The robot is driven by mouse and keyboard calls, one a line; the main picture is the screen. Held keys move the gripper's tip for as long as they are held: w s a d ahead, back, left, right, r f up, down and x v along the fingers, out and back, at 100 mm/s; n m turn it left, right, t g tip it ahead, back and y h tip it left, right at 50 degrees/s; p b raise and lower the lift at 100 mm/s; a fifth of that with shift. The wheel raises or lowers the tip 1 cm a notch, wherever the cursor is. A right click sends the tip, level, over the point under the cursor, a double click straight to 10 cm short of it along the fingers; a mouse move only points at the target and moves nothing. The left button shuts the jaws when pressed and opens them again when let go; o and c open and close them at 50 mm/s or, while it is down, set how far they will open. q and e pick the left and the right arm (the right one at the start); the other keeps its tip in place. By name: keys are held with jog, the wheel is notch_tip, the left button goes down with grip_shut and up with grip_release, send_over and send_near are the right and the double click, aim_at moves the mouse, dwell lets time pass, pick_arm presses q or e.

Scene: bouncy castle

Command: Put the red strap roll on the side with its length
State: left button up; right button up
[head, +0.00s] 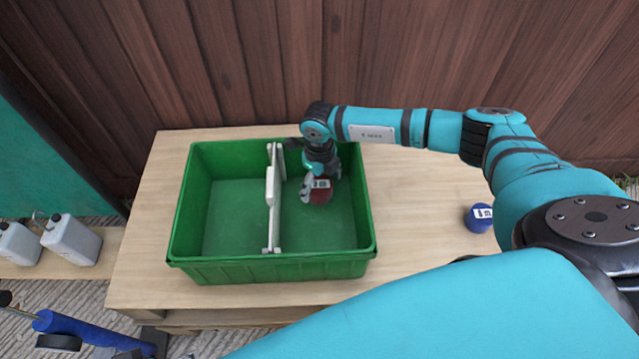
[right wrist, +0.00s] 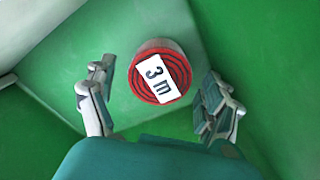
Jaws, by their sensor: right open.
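The red strap roll (head: 320,197) lies in the right compartment of the green crate (head: 185,215), right of the white divider (head: 270,200). In the right wrist view the red strap roll (right wrist: 181,63) shows its spiral end and a white label reading "3 m". My right gripper (head: 314,187) is down inside that compartment, right at the roll. In the right wrist view its open fingers (right wrist: 160,82) stand on either side of the roll, with gaps visible between them and it. My left gripper is not in view.
A blue strap roll (head: 478,217) with a white label, unreadable here, sits on the wooden table (head: 420,265) right of the crate. White canisters (head: 70,240) stand at the far left. A wooden wall (head: 230,60) rises behind the table.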

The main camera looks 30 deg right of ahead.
aim_at(319, 184)
notch_tip(319, 184, up, 4)
jog(key=shift+r+p, duration=0.1)
jog(key=shift+p, duration=0.35)
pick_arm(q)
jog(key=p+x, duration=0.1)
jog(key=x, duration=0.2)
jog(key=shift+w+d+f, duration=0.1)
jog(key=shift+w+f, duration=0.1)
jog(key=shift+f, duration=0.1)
pick_arm(e)
notch_tip(319, 184, up, 7)
jog(key=shift+f, duration=0.2)
